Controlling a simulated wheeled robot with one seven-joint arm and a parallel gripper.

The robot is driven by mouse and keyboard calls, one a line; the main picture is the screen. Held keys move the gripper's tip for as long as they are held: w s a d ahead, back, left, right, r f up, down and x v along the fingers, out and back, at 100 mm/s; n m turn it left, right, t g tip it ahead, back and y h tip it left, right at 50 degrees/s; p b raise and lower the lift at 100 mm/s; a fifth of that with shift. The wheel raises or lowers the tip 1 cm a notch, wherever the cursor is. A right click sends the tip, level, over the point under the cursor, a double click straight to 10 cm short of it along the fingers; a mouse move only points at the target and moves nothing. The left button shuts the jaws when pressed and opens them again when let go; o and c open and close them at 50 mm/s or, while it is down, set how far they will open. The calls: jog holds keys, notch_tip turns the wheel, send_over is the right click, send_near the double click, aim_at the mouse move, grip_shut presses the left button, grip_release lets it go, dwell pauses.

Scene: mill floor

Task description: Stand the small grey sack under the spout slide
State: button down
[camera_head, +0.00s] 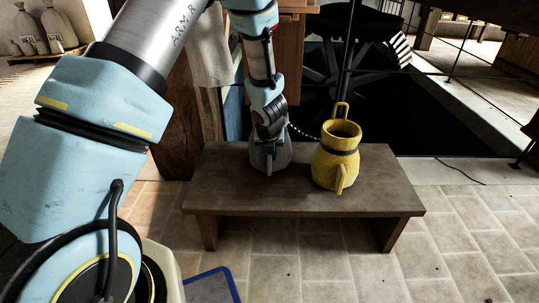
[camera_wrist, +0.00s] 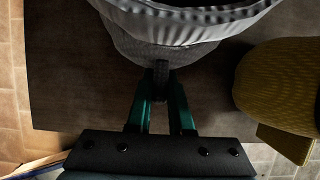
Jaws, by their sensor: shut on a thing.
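The small grey sack (camera_head: 258,160) is upright at the left-centre of a low dark wooden bench (camera_head: 215,191) in the head view. It appears to rest on the bench top. My gripper (camera_head: 270,150) comes down in front of it. In the wrist view, my gripper's green fingers (camera_wrist: 160,92) are shut on a dark grey loop on the sack's near side. The sack's open rim (camera_wrist: 190,25) shows at the top of that view. A wooden box-like part (camera_head: 287,62) hangs behind my arm; I cannot tell whether it is the spout slide.
A yellow sack (camera_head: 336,160) with loops stands on the bench just right of the grey one, close in the wrist view (camera_wrist: 280,90). A thick wooden post (camera_head: 173,130) stands behind left. A dark pit with a wheel (camera_head: 320,75) lies behind. A blue-edged mat (camera_head: 210,287) lies in front.

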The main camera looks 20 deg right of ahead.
jog(key=c, duration=0.7)
grip_release()
jog(key=shift+c, duration=0.2)
jog(key=s+a+r+m+p, duration=0.1)
jog(key=a+r+m+p, duration=0.25)
jog(key=r, duration=0.35)
jog(key=s+a+r+m+p, duration=0.1)
jog(key=a+r+m+p, duration=0.2)
jog(key=r, duration=0.4)
jog(key=s+a+r+m+g+y, duration=0.1)
jog(key=s+a+r+m, duration=0.2)
jog(key=a+m, duration=0.65)
jog(key=s+a+r+m+g, duration=0.15)
jog(key=a+r+m, duration=0.25)
jog(key=a+m, duration=0.5)
jog(key=s+a+r+m+y, duration=0.1)
jog(key=s+a+r+m, duration=0.25)
jog(key=a+m, duration=0.5)
notch_tip(320, 180, up, 31)
jog(key=a+n+p, duration=0.1)
jog(key=p, duration=2.9)
jog(key=shift+w+f, duration=0.15)
jog(key=shift+f, duration=0.05)
